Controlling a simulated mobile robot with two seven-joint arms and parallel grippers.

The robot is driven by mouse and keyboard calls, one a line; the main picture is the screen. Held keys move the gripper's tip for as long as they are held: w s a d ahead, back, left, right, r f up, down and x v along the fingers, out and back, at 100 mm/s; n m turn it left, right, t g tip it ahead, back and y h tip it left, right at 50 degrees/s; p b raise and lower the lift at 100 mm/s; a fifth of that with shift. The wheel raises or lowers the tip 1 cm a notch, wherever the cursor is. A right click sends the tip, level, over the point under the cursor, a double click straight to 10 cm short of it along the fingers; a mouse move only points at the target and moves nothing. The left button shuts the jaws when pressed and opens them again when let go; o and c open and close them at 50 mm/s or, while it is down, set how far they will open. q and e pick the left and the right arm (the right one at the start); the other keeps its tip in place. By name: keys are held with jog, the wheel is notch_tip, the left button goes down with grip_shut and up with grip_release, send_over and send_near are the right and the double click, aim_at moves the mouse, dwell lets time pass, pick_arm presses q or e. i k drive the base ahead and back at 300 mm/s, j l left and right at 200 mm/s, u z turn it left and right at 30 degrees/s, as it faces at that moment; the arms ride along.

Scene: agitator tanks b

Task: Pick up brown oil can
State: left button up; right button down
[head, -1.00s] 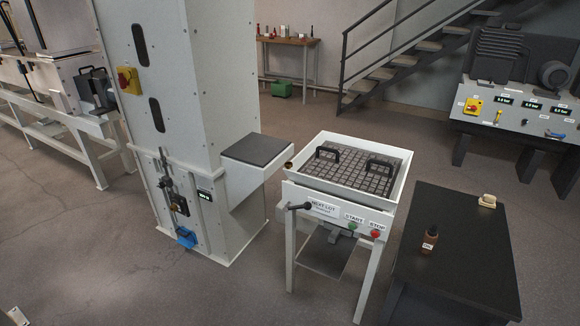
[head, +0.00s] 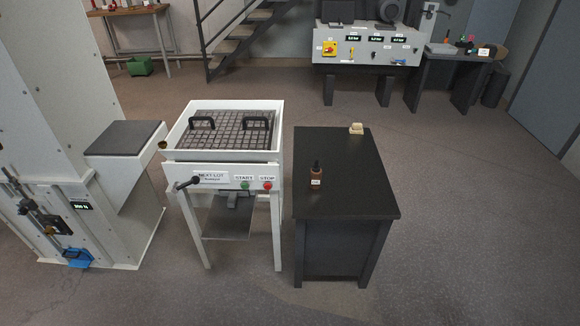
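The brown oil can (head: 316,179) is a small brown bottle with a dark spout and a white label. It stands upright on the black table (head: 350,203), near that table's left edge. Neither of my grippers shows in the head view.
A pale block (head: 356,129) lies at the table's back edge. Left of the table stands a white station (head: 222,155) with a grid tray and two black handles. A tall white machine (head: 50,120) is at far left. Floor is clear in front and right of the table.

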aim_at(315, 175)
jog(key=i+j+z, duration=0.15)
jog(key=j, duration=0.25)
jog(key=i+j+z, duration=0.1)
jog(key=j, duration=0.35)
jog(key=i+j+z, duration=0.15)
jog(key=j, duration=0.3)
jog(key=i+j+z, duration=0.1)
jog(key=j, duration=0.4)
jog(key=i+j+z, duration=0.15)
jog(key=j, duration=0.3)
